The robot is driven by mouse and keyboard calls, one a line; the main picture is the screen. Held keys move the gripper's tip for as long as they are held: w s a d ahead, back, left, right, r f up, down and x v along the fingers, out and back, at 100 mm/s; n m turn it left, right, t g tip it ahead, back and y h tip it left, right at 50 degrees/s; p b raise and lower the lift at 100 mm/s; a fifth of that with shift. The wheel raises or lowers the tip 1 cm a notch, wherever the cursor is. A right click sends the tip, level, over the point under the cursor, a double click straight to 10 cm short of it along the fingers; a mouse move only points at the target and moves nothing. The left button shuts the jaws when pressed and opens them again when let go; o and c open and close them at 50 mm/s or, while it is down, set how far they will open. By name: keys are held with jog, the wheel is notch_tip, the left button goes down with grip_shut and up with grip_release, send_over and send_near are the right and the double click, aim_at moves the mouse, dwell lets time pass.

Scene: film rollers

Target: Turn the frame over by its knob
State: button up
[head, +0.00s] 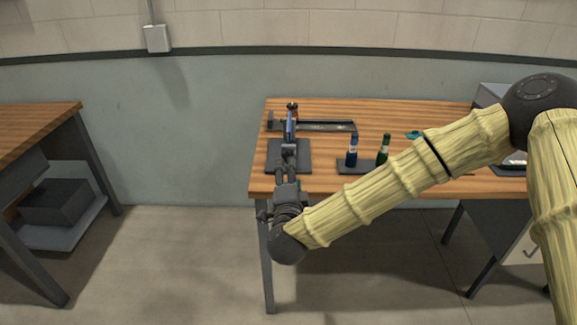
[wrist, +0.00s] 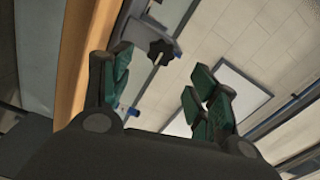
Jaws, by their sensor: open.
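The frame (head: 289,127) stands on a dark plate (head: 303,150) at the left of the wooden table. It appears narrow, with blue and grey parts, and seems nearly edge-on. A black lobed knob (wrist: 160,51) shows in the wrist view, ahead of my gripper and between the lines of its fingers. My gripper (head: 286,172) is at the near edge of the plate, in front of the frame. In the wrist view my gripper (wrist: 162,78) has its green-padded fingers wide apart, with nothing between them. The knob looks apart from both fingers. My gripper hides part of the plate.
A long dark rail (head: 325,127) lies behind the frame. A blue bottle (head: 352,152) and a green bottle (head: 384,150) stand on a dark tray (head: 347,168) to the right. My arm crosses the table's right side. Another bench (head: 38,127) stands at left.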

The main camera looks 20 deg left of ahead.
jog(key=shift+v, duration=2.05)
